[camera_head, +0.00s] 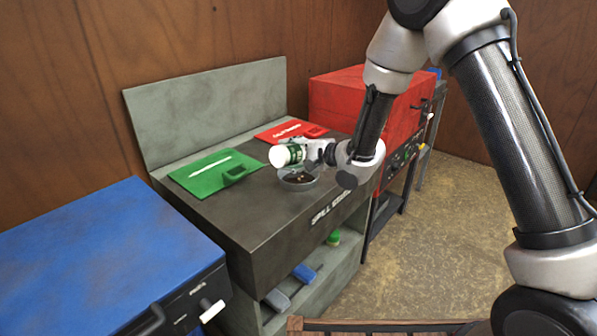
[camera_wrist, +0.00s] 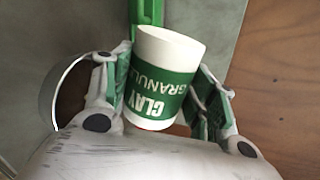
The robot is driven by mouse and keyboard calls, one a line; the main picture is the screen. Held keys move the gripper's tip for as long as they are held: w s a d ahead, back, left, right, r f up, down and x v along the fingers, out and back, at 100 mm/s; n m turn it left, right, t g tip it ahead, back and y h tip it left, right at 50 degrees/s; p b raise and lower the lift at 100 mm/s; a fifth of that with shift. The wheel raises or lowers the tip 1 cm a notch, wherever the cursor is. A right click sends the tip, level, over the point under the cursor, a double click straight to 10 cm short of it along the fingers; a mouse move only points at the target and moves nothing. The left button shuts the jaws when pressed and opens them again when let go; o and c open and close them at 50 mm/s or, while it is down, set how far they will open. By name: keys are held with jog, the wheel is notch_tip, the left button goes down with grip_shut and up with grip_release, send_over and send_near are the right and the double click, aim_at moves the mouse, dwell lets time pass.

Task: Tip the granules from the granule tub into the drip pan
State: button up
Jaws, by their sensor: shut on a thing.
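The granule tub (camera_head: 282,156) is white with a green label. It lies on its side, its white end facing left, above the drip pan (camera_head: 297,186). The wrist view shows the tub (camera_wrist: 166,75) with "CLAY GRANULES" upside down on its label. My gripper (camera_head: 306,151) is shut on the tub, with one finger on each side in the wrist view (camera_wrist: 165,98). The drip pan is a small round grey dish on the dark bench top, with a dark inside and a few brownish bits. I cannot see granules falling or the tub's opening.
A green board (camera_head: 213,170) and a red board (camera_head: 290,131) lie on the dark bench (camera_head: 250,215) behind the pan. A blue cabinet (camera_head: 100,255) stands at the left, a red one (camera_head: 350,95) at the right. A shelf below holds a green-capped item (camera_head: 334,238).

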jog(key=shift+w+d+r+m+g+y+p, duration=0.35)
jog(key=shift+w+d+m+g+y+p, duration=0.15)
jog(key=shift+m, duration=0.6)
dwell(2.8)
